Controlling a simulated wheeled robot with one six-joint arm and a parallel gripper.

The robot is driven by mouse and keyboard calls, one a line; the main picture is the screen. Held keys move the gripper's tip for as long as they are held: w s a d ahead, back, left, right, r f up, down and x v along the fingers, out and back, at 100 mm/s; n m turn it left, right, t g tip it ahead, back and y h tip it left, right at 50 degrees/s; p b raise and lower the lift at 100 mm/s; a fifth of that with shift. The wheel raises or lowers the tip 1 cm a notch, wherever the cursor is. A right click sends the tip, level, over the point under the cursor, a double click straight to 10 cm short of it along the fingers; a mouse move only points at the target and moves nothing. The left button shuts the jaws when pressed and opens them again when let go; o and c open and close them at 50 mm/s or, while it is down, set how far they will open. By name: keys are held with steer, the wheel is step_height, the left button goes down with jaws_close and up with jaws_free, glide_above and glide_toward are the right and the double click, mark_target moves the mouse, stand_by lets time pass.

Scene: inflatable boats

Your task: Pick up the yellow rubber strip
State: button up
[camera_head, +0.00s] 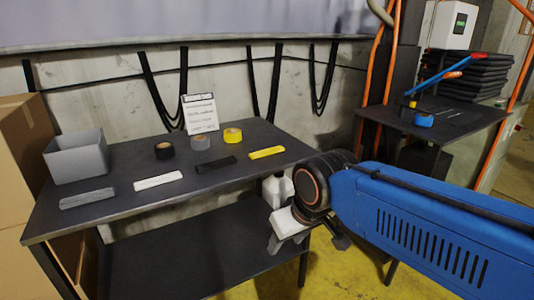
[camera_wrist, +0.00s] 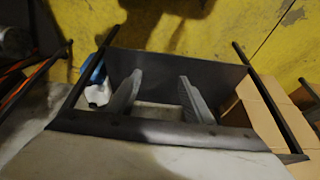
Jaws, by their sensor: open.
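The yellow rubber strip (camera_head: 267,153) lies flat on the dark table (camera_head: 120,215), near its right end, in the head view. It is in plain sight there. I cannot see it in the wrist view. My gripper (camera_head: 306,243) is open and empty, in front of the table's right end and apart from the strip, to its lower right in the picture. In the wrist view its two grey fingers (camera_wrist: 160,78) are spread, with a dark panel behind them and nothing between them.
Black (camera_head: 216,165), white (camera_head: 158,181) and grey (camera_head: 87,199) strips lie left of the yellow one. Behind stand black (camera_head: 164,151), grey (camera_head: 200,143) and yellow (camera_head: 233,135) tape rolls, a sign (camera_head: 199,113) and a grey bin (camera_head: 76,158). Cardboard boxes (camera_head: 22,135) stand left.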

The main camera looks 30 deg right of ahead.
steer(key=w+d+r+m+g+h, duration=0.3)
steer(key=w+r+m, duration=0.5)
steer(key=w+r, duration=0.8)
steer(key=m+g+h, duration=0.1)
steer(key=m, duration=0.8)
glide_toward(267, 150)
steer(key=shift+d+f+g, duration=0.2)
steer(key=shift+f+g, duration=0.1)
steer(key=shift+f, duration=0.35)
steer(key=shift+x, duration=3.1)
steer(key=shift+w, duration=0.15)
steer(key=c, duration=1.1)
